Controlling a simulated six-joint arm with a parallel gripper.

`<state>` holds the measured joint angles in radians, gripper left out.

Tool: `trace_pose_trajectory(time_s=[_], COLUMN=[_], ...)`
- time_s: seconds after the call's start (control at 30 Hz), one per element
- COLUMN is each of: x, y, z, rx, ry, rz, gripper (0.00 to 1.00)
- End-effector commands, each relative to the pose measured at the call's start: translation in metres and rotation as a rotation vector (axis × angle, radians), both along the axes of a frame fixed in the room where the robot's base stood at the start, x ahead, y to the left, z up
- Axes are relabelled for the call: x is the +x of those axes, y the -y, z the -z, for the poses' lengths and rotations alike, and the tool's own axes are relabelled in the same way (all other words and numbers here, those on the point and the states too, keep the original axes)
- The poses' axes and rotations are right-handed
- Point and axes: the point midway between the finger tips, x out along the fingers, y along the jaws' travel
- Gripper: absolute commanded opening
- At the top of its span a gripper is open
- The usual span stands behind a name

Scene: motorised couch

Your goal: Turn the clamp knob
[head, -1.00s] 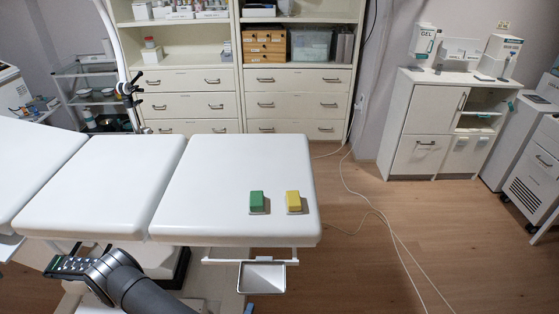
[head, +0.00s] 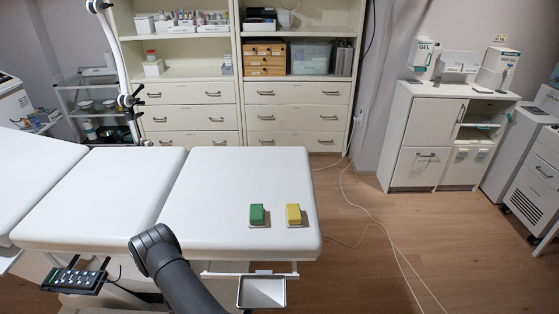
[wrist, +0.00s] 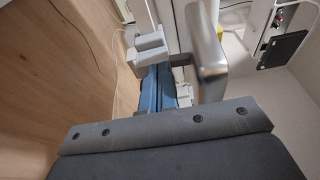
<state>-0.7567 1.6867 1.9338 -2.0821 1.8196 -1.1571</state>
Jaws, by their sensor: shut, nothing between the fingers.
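In the head view a black clamp-like joint with small knobs (head: 129,99) sits on the white upright pole behind the couch. I cannot tell whether one of these is the clamp knob, and no knob is clear in the wrist view. In the head view my dark arm reaches to the couch's near edge, and its gripper is out of sight. In the wrist view the dark grey body with several bolts along the bottom looks like part of my gripper (wrist: 165,125).
The white couch (head: 110,195) bears a green block (head: 256,214) and a yellow block (head: 293,214). A metal tray (head: 262,292) hangs at its near edge. A hand control (head: 75,280) hangs at left and shows in the wrist view (wrist: 284,48). Floor at right is mostly clear, with cables.

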Motion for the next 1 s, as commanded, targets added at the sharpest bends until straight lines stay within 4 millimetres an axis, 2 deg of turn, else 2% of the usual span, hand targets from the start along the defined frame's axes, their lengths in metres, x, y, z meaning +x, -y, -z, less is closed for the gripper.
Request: trace_pose_trajectory(time_s=[1.0], x=[-0.0002], y=[0.0082], z=[0.004], rx=[-0.001], ry=[-0.001], rz=[0.0], gripper=[0.0])
